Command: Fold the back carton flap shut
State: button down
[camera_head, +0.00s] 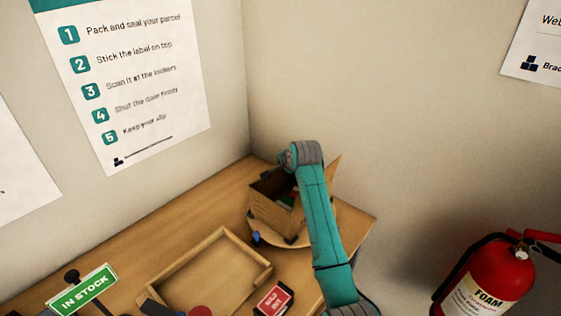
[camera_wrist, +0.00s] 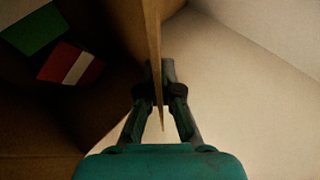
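The open brown carton (camera_head: 272,215) stands on a round turntable (camera_head: 292,241) near the table's back corner. One flap (camera_head: 334,172) sticks up on its right, partly behind my arm. In the wrist view a raised carton flap (camera_wrist: 152,35) is seen edge-on. My gripper (camera_wrist: 160,72) straddles this flap, one finger on each side, with the tips close against it. In the head view my wrist covers the carton's back edge and hides the fingers. I cannot tell for certain which flap is between them.
A green item (camera_wrist: 35,30) and a red-and-white item (camera_wrist: 72,65) lie inside the carton. A wooden tray (camera_head: 207,250), a red-and-black card (camera_head: 273,300) and an "IN STOCK" sign (camera_head: 82,291) are in front. Walls stand close behind; a fire extinguisher (camera_head: 482,280) is right.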

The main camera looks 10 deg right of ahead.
jog(key=shift+s+d+f+t+y, duration=0.15)
jog(key=shift+f+t+y, duration=0.05)
jog(key=shift+t+y, duration=0.1)
dwell(0.4)
jog(key=c, duration=1.4)
grip_release()
jog(key=shift+o, duration=0.2)
jog(key=v, duration=1.2)
jog(key=shift+f, duration=0.2)
jog(key=shift+s, duration=0.1)
